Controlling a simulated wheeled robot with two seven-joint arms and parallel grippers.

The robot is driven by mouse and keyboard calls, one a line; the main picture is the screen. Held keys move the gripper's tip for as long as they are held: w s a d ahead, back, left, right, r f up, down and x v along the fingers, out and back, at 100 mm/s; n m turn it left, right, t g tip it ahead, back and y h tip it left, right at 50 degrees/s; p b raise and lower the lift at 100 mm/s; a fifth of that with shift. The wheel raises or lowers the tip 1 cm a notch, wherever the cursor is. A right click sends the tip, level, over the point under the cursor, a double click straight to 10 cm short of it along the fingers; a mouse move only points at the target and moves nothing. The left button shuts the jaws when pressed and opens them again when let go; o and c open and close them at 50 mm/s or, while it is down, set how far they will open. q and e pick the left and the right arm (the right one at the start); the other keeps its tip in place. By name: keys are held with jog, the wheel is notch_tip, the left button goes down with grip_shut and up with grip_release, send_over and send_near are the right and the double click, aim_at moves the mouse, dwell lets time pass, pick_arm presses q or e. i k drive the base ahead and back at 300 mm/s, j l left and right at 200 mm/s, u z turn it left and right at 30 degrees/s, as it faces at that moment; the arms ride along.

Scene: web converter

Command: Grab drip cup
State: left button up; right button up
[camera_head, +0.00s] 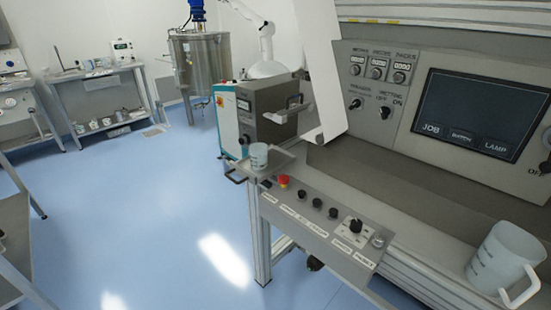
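A small translucent cup with faint markings (259,156) stands upright on a small grey tray (285,161) at the left end of the machine's control panel. It looks like the drip cup, though I see no label naming it. A larger translucent jug with a white handle (498,258) stands on the ledge at the lower right. Neither of my grippers shows in the head view. Nothing is seen touching the small cup.
The control panel (330,213) has a red button (284,181) and several black knobs. A white sheet (318,70) hangs down from the machine above. A grey box (272,110) stands behind the tray. Blue floor (150,220) lies clear on the left.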

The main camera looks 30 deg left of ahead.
aim_at(259, 157)
jog(key=i+j, duration=0.15)
jog(key=j, duration=0.2)
jog(key=i+j, duration=0.2)
jog(key=j, duration=0.2)
jog(key=i+j+u, duration=0.1)
jog(key=j, duration=0.25)
jog(key=i+j, duration=0.2)
jog(key=j, duration=0.15)
jog(key=i+j, duration=0.2)
jog(key=j, duration=0.2)
jog(key=u, duration=0.05)
